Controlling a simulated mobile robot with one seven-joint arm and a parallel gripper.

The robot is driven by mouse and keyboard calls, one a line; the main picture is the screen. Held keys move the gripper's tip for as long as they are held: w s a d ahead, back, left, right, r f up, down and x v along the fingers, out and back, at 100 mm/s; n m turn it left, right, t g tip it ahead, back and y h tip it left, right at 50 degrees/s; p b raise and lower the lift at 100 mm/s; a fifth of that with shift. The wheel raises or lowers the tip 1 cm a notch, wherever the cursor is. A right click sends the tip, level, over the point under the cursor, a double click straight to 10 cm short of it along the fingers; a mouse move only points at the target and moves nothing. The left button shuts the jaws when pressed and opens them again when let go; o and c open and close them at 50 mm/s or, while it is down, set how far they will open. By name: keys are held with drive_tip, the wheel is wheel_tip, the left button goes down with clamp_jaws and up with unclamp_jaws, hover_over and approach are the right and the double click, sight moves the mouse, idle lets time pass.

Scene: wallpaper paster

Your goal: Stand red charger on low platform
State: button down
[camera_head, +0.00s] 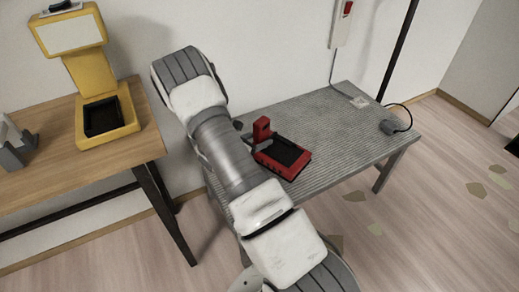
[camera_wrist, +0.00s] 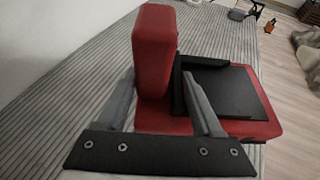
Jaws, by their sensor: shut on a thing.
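The red charger (camera_head: 290,160) has a flat base with a black recessed tray and an upright red post at one end. In the head view it is at the grey ribbed low platform (camera_head: 340,118), upright and over its left part. In the wrist view the charger (camera_wrist: 155,50) fills the middle, with its base low against the ribbed surface (camera_wrist: 85,75). I cannot tell whether the base fully touches it. My gripper (camera_wrist: 160,90) is shut on the charger's post, one finger on each side. In the head view my arm hides the platform's left side.
A wooden table (camera_head: 40,140) at left holds a yellow device (camera_head: 100,90) with a black tray and a grey object (camera_head: 12,145). A dark plug with a cable (camera_head: 390,127) lies at the platform's right end. A wall switch box (camera_head: 342,20) hangs behind. The platform's right half is mostly clear.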

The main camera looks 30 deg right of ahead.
drive_tip(key=shift+w+d+f, duration=0.2)
drive_tip(key=shift+w, duration=0.3)
drive_tip(key=shift+f+b, duration=1.05)
drive_tip(key=shift+f, duration=0.9)
drive_tip(key=shift+f, duration=0.1)
drive_tip(key=shift+c, duration=0.2)
unclamp_jaws()
drive_tip(key=shift+f, duration=0.1)
